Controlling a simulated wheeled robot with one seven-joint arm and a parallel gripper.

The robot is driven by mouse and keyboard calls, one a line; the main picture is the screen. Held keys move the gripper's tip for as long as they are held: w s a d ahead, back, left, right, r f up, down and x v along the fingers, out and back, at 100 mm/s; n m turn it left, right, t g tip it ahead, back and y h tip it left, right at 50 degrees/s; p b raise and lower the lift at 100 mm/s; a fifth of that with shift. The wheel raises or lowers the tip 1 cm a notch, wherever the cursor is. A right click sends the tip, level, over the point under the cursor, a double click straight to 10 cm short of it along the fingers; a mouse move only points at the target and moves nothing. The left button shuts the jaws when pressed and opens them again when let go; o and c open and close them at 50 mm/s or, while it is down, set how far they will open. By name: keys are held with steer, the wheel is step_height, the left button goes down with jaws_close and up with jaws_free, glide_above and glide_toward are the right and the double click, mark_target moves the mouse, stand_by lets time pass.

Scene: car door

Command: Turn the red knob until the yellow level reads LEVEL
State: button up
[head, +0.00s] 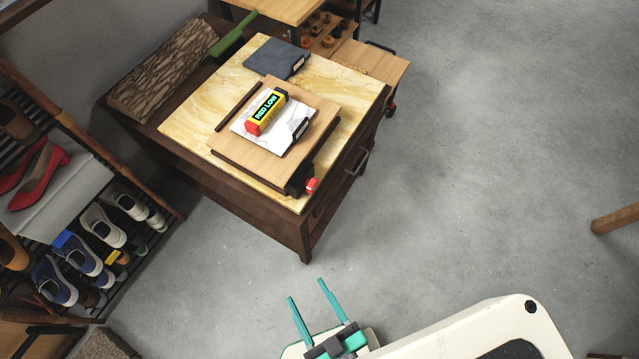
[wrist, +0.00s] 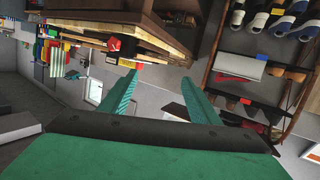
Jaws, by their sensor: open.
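The red knob (head: 312,186) sits on a black mount at the near corner of a wooden board on the cabinet top. In the wrist view the red knob (wrist: 115,44) shows ahead, up and left of my fingertips. The yellow level (head: 266,112) lies on a white marbled plate on the board, and its display reads RED LOW. My gripper (head: 306,289) is open and empty, in front of the cabinet and well short of the knob. Its two teal fingers (wrist: 158,78) stand apart in the wrist view.
The board (head: 252,158) rests on the yellow-marbled top of a dark wooden cabinet (head: 303,238). A drawer handle (head: 357,161) juts from its side. A dark grey slab (head: 275,58) lies farther back. A shoe rack (head: 112,165) stands at left.

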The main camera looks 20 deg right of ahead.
steer(key=d+f+n+y, duration=0.2)
steer(key=d+f+y, duration=0.1)
steer(key=d+f, duration=0.35)
steer(key=n+g+y, duration=0.1)
steer(key=n+y, duration=0.3)
steer(key=y, duration=0.2)
glide_toward(315, 187)
steer(key=x, duration=0.8)
steer(key=shift+w+a, duration=0.1)
steer(key=shift+w, duration=0.1)
steer(key=shift+c, duration=0.5)
steer(key=c, duration=1)
